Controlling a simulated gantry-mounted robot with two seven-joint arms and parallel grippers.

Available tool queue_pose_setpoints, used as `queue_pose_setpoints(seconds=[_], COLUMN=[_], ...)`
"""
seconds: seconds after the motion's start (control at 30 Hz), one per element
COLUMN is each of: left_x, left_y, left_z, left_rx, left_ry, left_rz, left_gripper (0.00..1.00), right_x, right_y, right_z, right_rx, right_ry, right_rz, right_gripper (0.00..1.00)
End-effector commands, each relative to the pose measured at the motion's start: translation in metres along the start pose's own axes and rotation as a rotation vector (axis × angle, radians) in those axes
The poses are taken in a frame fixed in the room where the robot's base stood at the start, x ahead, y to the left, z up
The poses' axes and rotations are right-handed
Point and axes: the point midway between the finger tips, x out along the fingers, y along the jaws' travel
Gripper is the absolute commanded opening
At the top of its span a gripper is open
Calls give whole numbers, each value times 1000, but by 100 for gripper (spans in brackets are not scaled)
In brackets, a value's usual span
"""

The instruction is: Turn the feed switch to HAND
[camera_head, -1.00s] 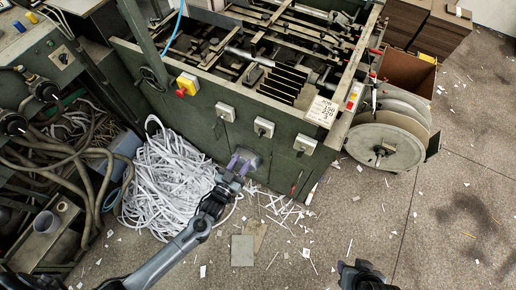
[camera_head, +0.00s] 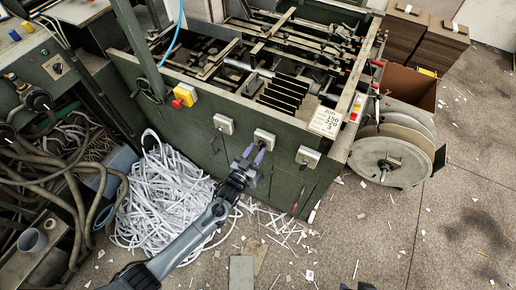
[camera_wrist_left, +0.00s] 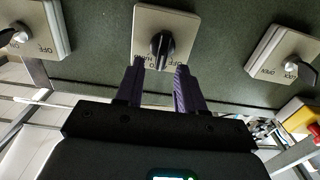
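The feed switch is a black rotary knob (camera_wrist_left: 161,46) on a pale plate (camera_wrist_left: 176,18) in the left wrist view. Lettering including OFF and HAND shows upside down below the knob. The knob's grip stands roughly upright in that view; which word it points to I cannot tell. In the head view the switch plate (camera_head: 264,137) is the middle one on the green machine front. My left gripper (camera_head: 253,153) is just below and in front of it. Its two purple fingers (camera_wrist_left: 160,66) are apart, empty, and short of the knob. Only dark bits of my right arm show at the bottom edge.
Similar switch plates sit on either side (camera_head: 223,124), (camera_head: 308,157). A yellow box with a red button (camera_head: 184,95) is farther left. A heap of white strips (camera_head: 160,200) lies below, and a reel (camera_head: 391,161) stands at the right.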

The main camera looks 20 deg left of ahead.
Motion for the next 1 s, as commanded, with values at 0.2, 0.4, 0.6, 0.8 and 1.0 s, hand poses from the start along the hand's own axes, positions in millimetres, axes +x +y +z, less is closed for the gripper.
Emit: queue_pose_setpoints(seconds=[0.2, 0.4, 0.6, 0.8, 1.0], left_x=[18, 22, 22, 22, 21], left_y=[1, 0, 0, 0, 0], left_z=[0, 0, 0, 0, 0], left_rx=[0, 0, 0, 0, 11], left_ry=[0, -1, 0, 0, 0], left_rz=[1, 0, 0, 0, 0], left_gripper=[38, 38, 34, 3, 2], right_x=[4, 4, 4, 4, 4], right_y=[1, 1, 1, 1, 0], right_z=[2, 2, 2, 2, 1], right_rx=[-5, -6, -5, -3, 1], right_ry=[-2, -2, -3, -2, -2], right_rz=[4, 5, 5, 3, 0], right_gripper=[43, 43, 43, 43, 43])
